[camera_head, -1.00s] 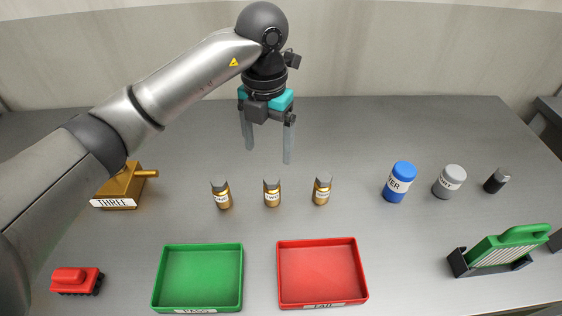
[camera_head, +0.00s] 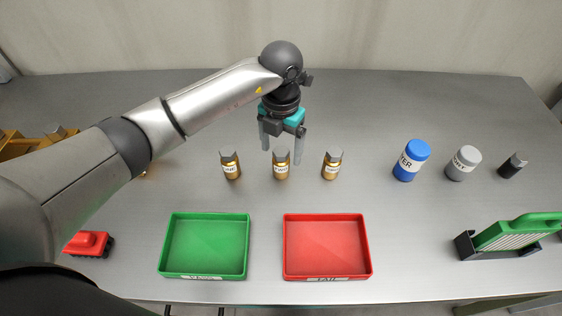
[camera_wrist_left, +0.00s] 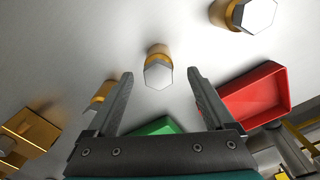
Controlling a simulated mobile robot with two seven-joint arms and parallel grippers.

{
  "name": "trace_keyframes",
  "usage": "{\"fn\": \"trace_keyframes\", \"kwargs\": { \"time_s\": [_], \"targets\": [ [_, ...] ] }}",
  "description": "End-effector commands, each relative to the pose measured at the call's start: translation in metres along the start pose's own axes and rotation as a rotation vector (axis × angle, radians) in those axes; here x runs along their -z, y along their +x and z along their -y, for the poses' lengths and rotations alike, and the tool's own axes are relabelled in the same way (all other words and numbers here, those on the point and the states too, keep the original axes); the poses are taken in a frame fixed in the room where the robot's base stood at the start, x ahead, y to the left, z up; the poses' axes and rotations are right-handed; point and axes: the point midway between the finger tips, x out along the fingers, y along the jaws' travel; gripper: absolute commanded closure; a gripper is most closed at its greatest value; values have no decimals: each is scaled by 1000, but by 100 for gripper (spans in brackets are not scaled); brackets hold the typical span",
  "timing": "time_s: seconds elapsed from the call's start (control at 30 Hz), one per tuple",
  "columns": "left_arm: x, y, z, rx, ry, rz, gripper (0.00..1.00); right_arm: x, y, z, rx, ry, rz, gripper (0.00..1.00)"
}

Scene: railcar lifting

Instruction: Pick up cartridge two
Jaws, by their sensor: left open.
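Cartridge two (camera_head: 281,168) is a small gold cylinder with a grey hexagonal cap and a white label. It stands upright in the middle of a row of three. My left gripper (camera_head: 281,156) is open above and around its cap area in the head view. In the left wrist view, the cap of cartridge two (camera_wrist_left: 158,74) lies between the fingertips of my left gripper (camera_wrist_left: 160,73), with gaps on both sides and no visible contact. The fingers appear above it; their exact height is unclear. My right gripper is not in view.
Similar gold cartridges stand left (camera_head: 231,167) and right (camera_head: 332,167). A green tray (camera_head: 204,277) and red tray (camera_head: 328,275) lie in front. Blue (camera_head: 408,163) and grey (camera_head: 463,165) bottles stand right. A gold object (camera_head: 20,145) and red toy (camera_head: 88,244) are at left.

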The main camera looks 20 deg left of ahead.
Motion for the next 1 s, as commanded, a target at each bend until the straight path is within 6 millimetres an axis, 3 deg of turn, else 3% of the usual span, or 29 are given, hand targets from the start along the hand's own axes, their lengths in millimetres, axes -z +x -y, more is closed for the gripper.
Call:
{"fn": "trace_keyframes", "kwargs": {
  "time_s": [0.23,0.53,1.0],
  "targets": [
    [-2,34,-1,1,0,-4,13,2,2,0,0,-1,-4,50],
    [-3,37,-2,0,0,-2,14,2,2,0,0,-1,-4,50],
    [-3,36,-2,0,0,-2,67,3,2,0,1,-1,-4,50]
  ]
}}
